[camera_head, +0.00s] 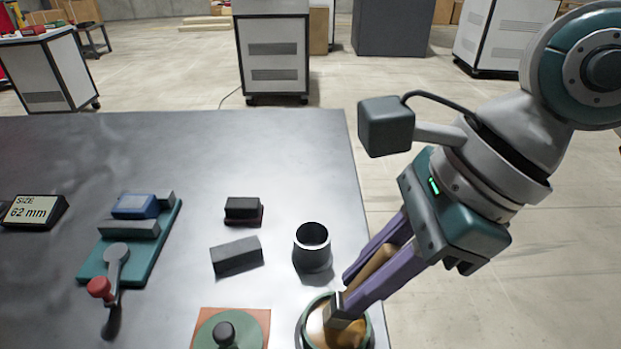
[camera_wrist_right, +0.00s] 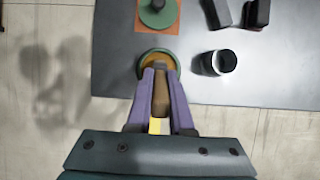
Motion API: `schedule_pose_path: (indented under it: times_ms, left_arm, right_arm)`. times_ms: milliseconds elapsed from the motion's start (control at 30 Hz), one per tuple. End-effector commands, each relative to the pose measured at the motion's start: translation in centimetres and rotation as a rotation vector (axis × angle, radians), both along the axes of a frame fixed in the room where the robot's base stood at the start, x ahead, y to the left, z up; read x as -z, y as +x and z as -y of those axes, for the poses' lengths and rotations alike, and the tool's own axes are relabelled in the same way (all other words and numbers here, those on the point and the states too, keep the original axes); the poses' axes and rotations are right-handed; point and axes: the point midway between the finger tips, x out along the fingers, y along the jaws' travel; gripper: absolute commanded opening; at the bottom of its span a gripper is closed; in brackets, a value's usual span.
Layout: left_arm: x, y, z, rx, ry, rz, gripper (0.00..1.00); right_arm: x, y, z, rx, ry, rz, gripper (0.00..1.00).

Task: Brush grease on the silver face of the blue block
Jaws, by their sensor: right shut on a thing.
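The blue block (camera_head: 135,206) sits in a grey clamp on a teal base plate (camera_head: 95,268) at the left of the table. I cannot make out its silver face. My right gripper (camera_head: 352,290) has purple fingers and is shut on the brown handle of a brush (camera_head: 374,264). The brush tilts down into a round green-rimmed pot (camera_head: 304,322) of amber grease at the table's front right. Its bristle end is inside the pot, mostly hidden. The handle (camera_wrist_right: 160,95) lies between the fingers in the right wrist view, above the pot (camera_wrist_right: 174,58). My left gripper is out of view.
A green lid with a black knob (camera_head: 225,333) lies on an orange square left of the pot. A dark cup (camera_head: 312,250) and two dark blocks (camera_head: 237,256) (camera_head: 243,209) stand behind. A red-knobbed lever (camera_head: 100,287) sticks out from the clamp. The table's right edge is close.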

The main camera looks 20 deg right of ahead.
Motion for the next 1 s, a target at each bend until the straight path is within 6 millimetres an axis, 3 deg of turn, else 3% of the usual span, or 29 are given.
schedule_pose_path:
  times_ms: [1000]
  left_arm:
    - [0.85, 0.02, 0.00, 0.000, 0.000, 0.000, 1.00]
  right_arm:
    - [0.85, 0.03, 0.00, 0.000, 0.000, 0.001, 0.00]
